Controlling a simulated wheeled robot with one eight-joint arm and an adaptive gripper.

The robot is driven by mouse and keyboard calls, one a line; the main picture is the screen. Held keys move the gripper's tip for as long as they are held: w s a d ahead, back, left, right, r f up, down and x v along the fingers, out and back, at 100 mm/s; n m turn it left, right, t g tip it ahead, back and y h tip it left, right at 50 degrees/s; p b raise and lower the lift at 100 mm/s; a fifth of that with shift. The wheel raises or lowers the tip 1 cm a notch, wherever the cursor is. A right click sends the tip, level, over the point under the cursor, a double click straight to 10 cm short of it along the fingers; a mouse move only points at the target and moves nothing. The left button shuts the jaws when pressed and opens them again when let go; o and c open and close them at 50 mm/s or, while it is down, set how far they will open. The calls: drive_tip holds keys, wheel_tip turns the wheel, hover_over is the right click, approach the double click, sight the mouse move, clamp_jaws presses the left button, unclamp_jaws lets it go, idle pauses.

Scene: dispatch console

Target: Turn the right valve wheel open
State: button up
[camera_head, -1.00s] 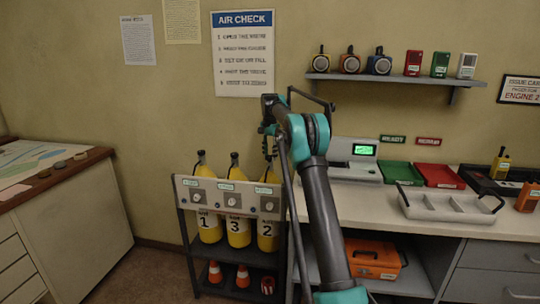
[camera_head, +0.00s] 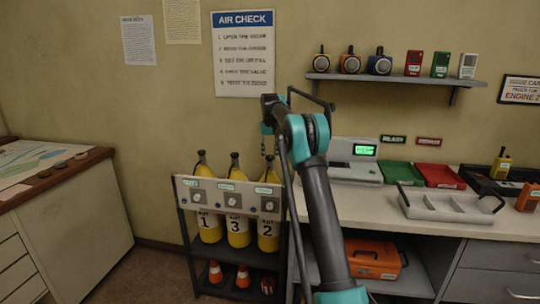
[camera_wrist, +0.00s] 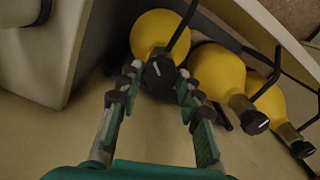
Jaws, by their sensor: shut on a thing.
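Three yellow cylinders stand side by side in a rack, marked 1, 3 and 2 from the left. The right cylinder (camera_head: 268,238), marked 2, is under my arm's end. In the wrist view the nearest yellow cylinder (camera_wrist: 158,32) has a dark valve wheel (camera_wrist: 160,76) with a pale line on its face. My gripper (camera_wrist: 158,75) has one finger on each side of this wheel and is shut on it. In the head view my gripper (camera_head: 268,146) is small, and its contact with the wheel is unclear.
The rack's front panel (camera_head: 228,198) carries several round gauges below the valves. A grey counter (camera_head: 385,205) adjoins on the right, with a white tray (camera_head: 450,207) on it. Traffic cones (camera_head: 242,277) stand on the rack's low shelf. The other two valves are close beside my gripper.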

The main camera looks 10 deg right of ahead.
sight(270, 156)
drive_tip(key=n, duration=0.4)
drive_tip(key=shift+n, duration=2.9)
drive_tip(key=o, duration=1.2)
drive_tip(key=shift+c, duration=0.2)
wheel_tip(270, 156, up, 12)
